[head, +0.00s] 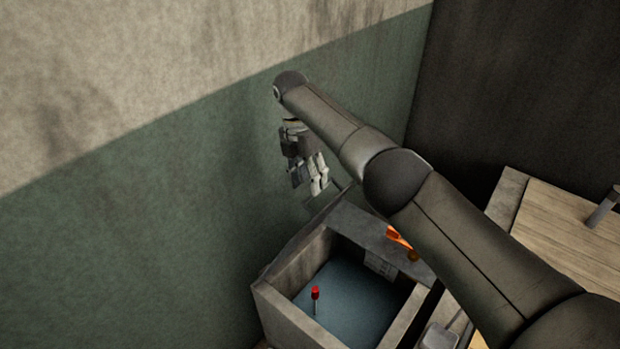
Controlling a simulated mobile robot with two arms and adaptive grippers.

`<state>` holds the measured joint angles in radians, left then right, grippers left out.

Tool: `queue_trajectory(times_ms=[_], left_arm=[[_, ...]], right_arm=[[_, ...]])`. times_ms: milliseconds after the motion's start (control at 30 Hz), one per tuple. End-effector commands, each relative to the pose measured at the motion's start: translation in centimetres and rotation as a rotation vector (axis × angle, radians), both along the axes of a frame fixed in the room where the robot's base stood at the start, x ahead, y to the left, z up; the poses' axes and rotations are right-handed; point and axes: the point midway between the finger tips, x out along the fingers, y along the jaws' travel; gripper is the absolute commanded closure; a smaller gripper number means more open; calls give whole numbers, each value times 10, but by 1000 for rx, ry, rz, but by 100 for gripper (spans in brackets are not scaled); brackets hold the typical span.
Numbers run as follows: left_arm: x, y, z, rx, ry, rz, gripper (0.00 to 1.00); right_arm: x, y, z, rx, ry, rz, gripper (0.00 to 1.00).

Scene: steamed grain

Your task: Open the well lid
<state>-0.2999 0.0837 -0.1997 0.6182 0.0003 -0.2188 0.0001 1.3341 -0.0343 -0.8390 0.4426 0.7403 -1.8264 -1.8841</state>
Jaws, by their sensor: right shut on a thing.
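The well (283,312) is a grey stone box at the lower middle, against the green wall. Its top is open, and a blue-grey inside shows. A thin grey slab, seen nearly edge-on, rises along the well's wall side and looks like the well lid (302,236), tilted up. My right gripper (312,182) points down above the slab's upper end, close to the wall. Its fingers are shut by a thin grey bar there, which seems to be part of the lid; the exact contact is hidden. My left gripper is out of view.
A red-handled thing (315,293) stands inside the well. An orange object (397,237) is at the well's far right rim, partly behind my right arm. A wooden-topped counter (570,225) stands at the right. Walls close in the left and back.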

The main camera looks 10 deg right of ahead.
Motion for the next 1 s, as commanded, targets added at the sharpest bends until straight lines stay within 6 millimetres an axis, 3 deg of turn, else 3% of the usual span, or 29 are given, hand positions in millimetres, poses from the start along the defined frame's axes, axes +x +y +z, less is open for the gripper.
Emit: queue_trajectory(times_ms=[67,300,500,1000], left_arm=[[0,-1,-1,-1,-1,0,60],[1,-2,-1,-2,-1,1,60],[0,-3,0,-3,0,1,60],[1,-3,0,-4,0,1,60]], right_arm=[[-1,6,0,11,3,2,68],[3,7,44,7,-5,3,68],[4,7,70,4,-6,1,68],[4,7,76,2,-6,1,68]])
